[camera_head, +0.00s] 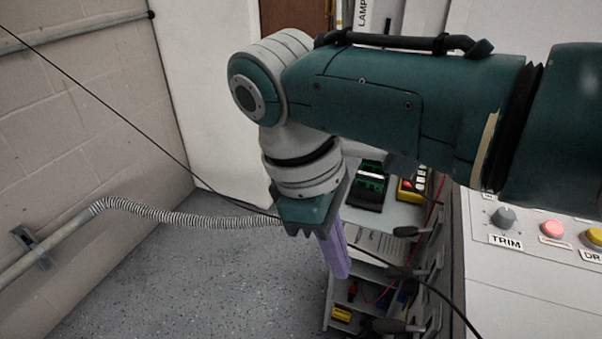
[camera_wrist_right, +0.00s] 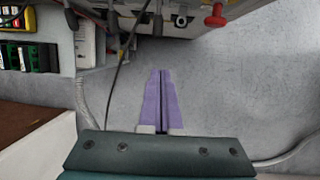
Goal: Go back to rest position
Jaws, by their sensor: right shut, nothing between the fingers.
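My right arm comes in from the right in the head view and bends down at the wrist. My right gripper (camera_head: 337,255) has purple fingers that point down in front of a grey shelf cart. In the right wrist view the two purple fingers (camera_wrist_right: 160,95) lie side by side, with only a thin dark line between them. The right gripper is shut and empty. The floor shows beyond the fingertips. My left gripper is not in view.
A grey cart (camera_head: 352,318) with devices stands just behind the right gripper. A control panel (camera_head: 520,285) with a knob and buttons is at the right. A ribbed hose (camera_head: 170,217) and thin black cables cross the scene. Speckled floor (camera_head: 200,290) at the left is clear.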

